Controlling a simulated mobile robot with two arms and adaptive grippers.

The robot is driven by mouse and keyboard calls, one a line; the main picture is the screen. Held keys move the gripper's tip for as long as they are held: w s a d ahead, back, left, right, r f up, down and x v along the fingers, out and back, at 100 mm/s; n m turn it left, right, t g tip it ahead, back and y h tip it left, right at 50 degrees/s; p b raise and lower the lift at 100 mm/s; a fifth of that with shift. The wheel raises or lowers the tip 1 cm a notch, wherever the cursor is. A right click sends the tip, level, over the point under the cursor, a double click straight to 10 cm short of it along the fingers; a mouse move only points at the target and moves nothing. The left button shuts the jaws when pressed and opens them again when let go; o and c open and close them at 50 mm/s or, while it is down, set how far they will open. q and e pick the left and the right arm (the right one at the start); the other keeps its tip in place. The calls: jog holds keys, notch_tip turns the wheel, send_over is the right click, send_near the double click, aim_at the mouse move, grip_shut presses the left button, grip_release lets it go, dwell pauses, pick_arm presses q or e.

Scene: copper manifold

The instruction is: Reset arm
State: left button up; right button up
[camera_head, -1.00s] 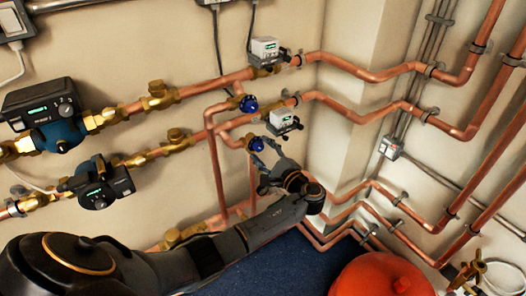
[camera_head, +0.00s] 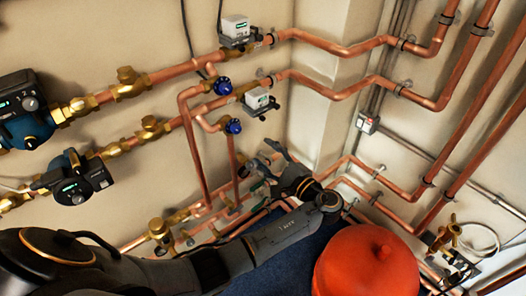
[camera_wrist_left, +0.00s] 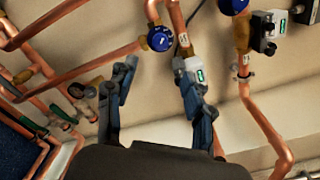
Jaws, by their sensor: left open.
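My left arm (camera_head: 275,238) reaches in from the lower left of the head view. My left gripper (camera_head: 262,160) is at its end, open and with nothing between its fingers. It is below and to the right of the lower blue valve knob (camera_head: 234,126), apart from it. In the left wrist view the two dark fingers of the gripper (camera_wrist_left: 157,78) stand apart, with a blue knob (camera_wrist_left: 160,38) beyond the gap. My right gripper is not in view.
Copper pipes run along the wall, with two pumps (camera_head: 74,180) (camera_head: 22,112) at left and two white actuator boxes (camera_head: 235,28) (camera_head: 257,98) above the gripper. A red tank (camera_head: 366,262) stands at lower right. Brass valves (camera_head: 160,230) sit low on the wall.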

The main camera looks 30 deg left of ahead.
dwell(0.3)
pick_arm(q)
jog(key=s+a+f+m+h, duration=0.1)
jog(key=s+f+h, duration=0.15)
jog(key=f, duration=0.75)
jog(key=s+f+m+h, duration=0.1)
jog(key=f+m+h, duration=0.15)
jog(key=f, duration=0.85)
jog(key=s+f+n+g+h, duration=0.1)
jog(key=s+f+h, duration=0.1)
jog(key=s+f, duration=0.45)
jog(key=s+f+n+g+h, duration=0.1)
jog(key=s+f+g+h, duration=0.2)
jog(key=f, duration=0.6)
jog(key=s+d+f+n+h, duration=0.1)
jog(key=s+f, duration=0.4)
jog(key=s, duration=0.6)
jog(key=s+d+f+n+g+h, duration=0.1)
jog(key=s+f+n+h, duration=0.2)
jog(key=s, duration=0.9)
jog(key=s+d+f+n+h, duration=0.1)
jog(key=s+f+n+h, duration=0.1)
jog(key=s+f+n, duration=0.5)
jog(key=s+f, duration=0.2)
jog(key=s, duration=0.2)
jog(key=shift+s+d+f+g+h, duration=0.2)
jog(key=shift+s+g+h, duration=0.1)
jog(key=shift+s+g, duration=0.1)
